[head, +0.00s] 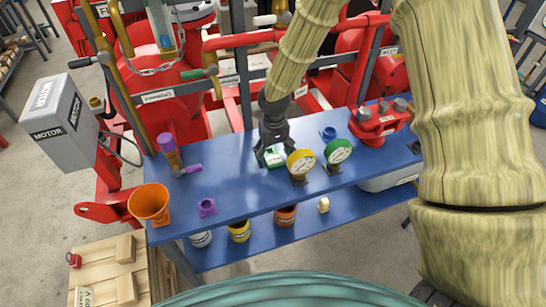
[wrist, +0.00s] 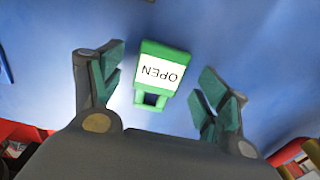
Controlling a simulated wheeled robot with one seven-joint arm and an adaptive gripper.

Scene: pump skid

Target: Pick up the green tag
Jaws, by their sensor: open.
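The green tag (wrist: 158,72) lies on the blue bench top and has a white face reading "OPEN", upside down in the wrist view. In the head view the tag (head: 274,158) shows partly beneath my gripper, left of the yellow gauge. My gripper (wrist: 165,90) is open, with one finger on either side of the tag and apart from it. In the head view my gripper (head: 272,155) points down over the tag, and its fingers hide part of it.
A yellow gauge (head: 300,163) and a green gauge (head: 338,151) stand close to the right of my gripper. The blue bench (head: 240,193) is bare between.

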